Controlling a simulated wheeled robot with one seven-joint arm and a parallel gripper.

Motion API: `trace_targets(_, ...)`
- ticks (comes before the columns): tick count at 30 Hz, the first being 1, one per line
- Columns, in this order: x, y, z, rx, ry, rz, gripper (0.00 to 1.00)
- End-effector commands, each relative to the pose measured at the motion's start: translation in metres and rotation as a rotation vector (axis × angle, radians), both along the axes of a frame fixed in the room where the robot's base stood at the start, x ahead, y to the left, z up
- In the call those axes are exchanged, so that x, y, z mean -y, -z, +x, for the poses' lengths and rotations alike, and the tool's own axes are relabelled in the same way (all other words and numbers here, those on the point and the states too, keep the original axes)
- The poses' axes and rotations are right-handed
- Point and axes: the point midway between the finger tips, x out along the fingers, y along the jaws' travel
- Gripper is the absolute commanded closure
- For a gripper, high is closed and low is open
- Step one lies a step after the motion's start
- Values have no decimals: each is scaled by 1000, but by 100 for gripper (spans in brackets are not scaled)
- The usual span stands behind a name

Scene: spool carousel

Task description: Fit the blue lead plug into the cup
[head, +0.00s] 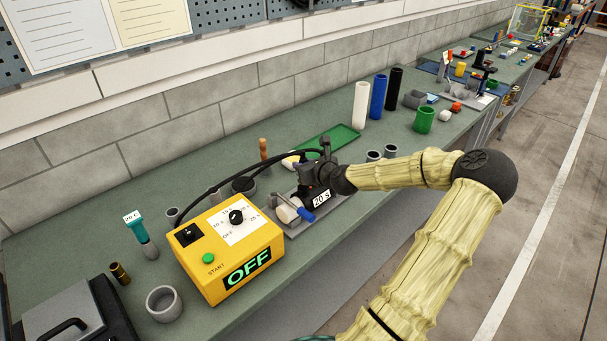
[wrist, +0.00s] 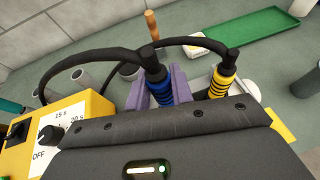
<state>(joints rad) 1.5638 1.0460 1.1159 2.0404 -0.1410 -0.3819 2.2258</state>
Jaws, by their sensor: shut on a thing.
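The blue lead plug (wrist: 157,88) is ribbed with a black top, and a black cable runs from it. My gripper (wrist: 150,92) has its purple fingers shut on it in the wrist view. The plug stands roughly upright there, and its lower end is hidden behind my gripper body. A pale rounded rim (wrist: 248,88) shows beside the yellow plug; I cannot tell whether it is the cup. In the head view my gripper (head: 309,176) is above a grey plate (head: 328,213), and the blue plug cannot be made out. Several grey cups, one at the front (head: 164,303), stand on the bench.
A yellow ribbed plug (wrist: 221,82) stands just right of the blue one. The yellow timer box (head: 230,250) reads OFF, left of my gripper. A white cylinder (head: 288,210) and blue handle (head: 305,214) are close by. A green tray (head: 340,137) lies behind.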

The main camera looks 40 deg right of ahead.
Motion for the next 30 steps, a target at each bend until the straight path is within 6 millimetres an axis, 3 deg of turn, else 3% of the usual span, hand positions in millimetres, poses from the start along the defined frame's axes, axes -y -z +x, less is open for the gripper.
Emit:
trace_targets(7, 0, 3, 0, -1, -1, 1, 100)
trace_targets(15, -1, 35, 0, 0, -1, 1, 100)
trace_targets(26, 0, 40, -1, 0, 1, 1, 100)
trace_targets(27, 1, 40, -1, 0, 1, 1, 73)
trace_targets(30, 1, 39, -1, 0, 1, 1, 55)
